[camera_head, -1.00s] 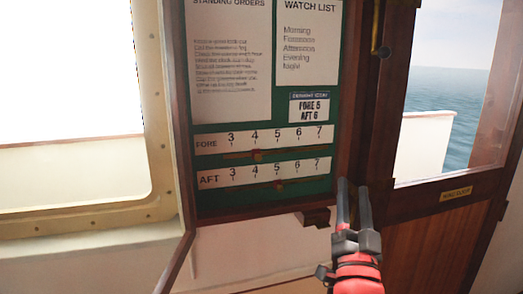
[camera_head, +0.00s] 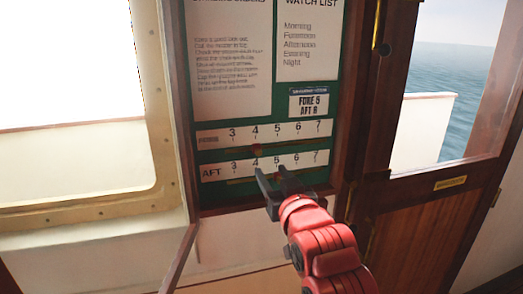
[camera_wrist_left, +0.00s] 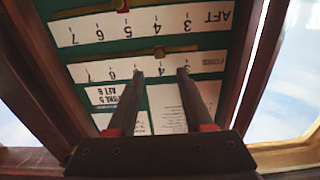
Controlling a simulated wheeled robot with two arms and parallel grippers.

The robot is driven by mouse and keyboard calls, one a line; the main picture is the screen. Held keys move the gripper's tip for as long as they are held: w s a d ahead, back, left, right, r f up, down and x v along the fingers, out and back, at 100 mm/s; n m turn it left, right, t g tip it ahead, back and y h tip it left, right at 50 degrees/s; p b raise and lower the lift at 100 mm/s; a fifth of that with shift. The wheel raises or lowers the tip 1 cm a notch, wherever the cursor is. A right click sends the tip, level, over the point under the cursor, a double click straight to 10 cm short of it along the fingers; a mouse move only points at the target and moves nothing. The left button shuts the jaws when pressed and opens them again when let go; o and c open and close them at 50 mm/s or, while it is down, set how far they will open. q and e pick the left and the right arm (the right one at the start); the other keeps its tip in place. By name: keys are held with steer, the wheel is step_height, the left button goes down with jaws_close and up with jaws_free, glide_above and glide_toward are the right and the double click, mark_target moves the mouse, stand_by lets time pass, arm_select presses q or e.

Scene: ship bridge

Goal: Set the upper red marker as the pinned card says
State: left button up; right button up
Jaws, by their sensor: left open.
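The upper red marker (camera_head: 257,150) sits on its rail below the FORE scale (camera_head: 215,138), close to the 4. It also shows in the upside-down left wrist view (camera_wrist_left: 160,53). The pinned card (camera_head: 308,103) reads FORE 5, AFT 6. My left gripper (camera_head: 270,171) is open in front of the AFT scale (camera_head: 215,174), just below the upper marker in the picture. In the wrist view, the marker lies beyond the fingertips (camera_wrist_left: 160,71), in line with the gap between them. The lower marker is hidden by my gripper in the head view. My right gripper is not in view.
A green notice board (camera_head: 227,127) in a wooden frame carries the scales, a standing orders sheet (camera_head: 230,70) and a watch list (camera_head: 308,50). A window (camera_head: 70,70) is at left, a wooden door (camera_head: 420,220) at right.

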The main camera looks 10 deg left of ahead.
mark_target(259, 154)
arm_select(q)
steer(key=p+x, duration=0.2)
steer(key=x, duration=0.6)
steer(key=shift+r+p, duration=0.1)
steer(key=shift+p, duration=0.2)
steer(key=shift+w+a, duration=0.25)
steer(key=shift+w, duration=0.2)
jaws_close()
stand_by(0.5)
